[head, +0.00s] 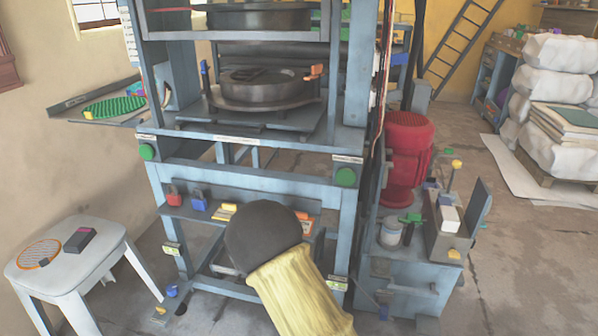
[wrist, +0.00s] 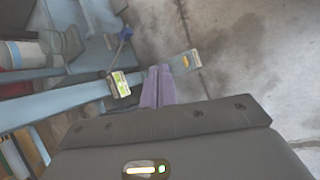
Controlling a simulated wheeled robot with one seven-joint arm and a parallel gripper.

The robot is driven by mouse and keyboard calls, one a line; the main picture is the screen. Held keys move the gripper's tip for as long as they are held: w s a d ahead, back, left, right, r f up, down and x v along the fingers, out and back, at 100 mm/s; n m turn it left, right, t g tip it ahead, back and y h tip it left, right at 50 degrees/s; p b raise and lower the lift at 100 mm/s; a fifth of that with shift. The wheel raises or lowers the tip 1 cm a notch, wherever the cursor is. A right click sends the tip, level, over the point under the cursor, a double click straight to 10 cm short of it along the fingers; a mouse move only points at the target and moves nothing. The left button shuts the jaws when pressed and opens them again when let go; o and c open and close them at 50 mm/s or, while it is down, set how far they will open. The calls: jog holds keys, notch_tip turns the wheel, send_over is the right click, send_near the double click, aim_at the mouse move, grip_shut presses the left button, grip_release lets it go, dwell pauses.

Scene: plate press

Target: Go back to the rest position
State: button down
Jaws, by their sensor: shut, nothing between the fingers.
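My gripper (wrist: 158,72) shows in the wrist view as two purple fingers side by side, shut with nothing between them. It points past a blue-grey frame bar (wrist: 55,103) toward the grey concrete floor (wrist: 225,45). In the head view my yellow-sleeved arm with its dark rounded end reaches up from the bottom in front of the plate press (head: 250,180); my fingers are hidden there.
A white stool (head: 95,262) with a dark box (head: 80,241) stands at left. A red motor (head: 405,155) and a side cabinet (head: 415,270) stand right of the press. White sacks (head: 555,90) are stacked at far right. The floor (head: 530,250) at right is clear.

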jog(key=s+d+r+m+t+y+p, duration=0.1)
jog(key=s+d+r+m+y+p, duration=0.15)
jog(key=s+r+m, duration=0.4)
jog(key=s+d+r+m+y+p, duration=0.2)
jog(key=s+d+r+p, duration=0.15)
jog(key=r, duration=0.65)
jog(key=s+d+r+m+t+y+p, duration=0.1)
jog(key=s+d+r+m+y+p, duration=0.1)
jog(key=s+d+r+m, duration=0.45)
notch_tip(320, 180, up, 40)
jog(key=w+a+n+p, duration=0.2)
jog(key=p, duration=3.5)
jog(key=shift+a+f+n+p, duration=0.25)
jog(key=shift+a+n+p, duration=0.05)
jog(key=shift+a+p, duration=0.1)
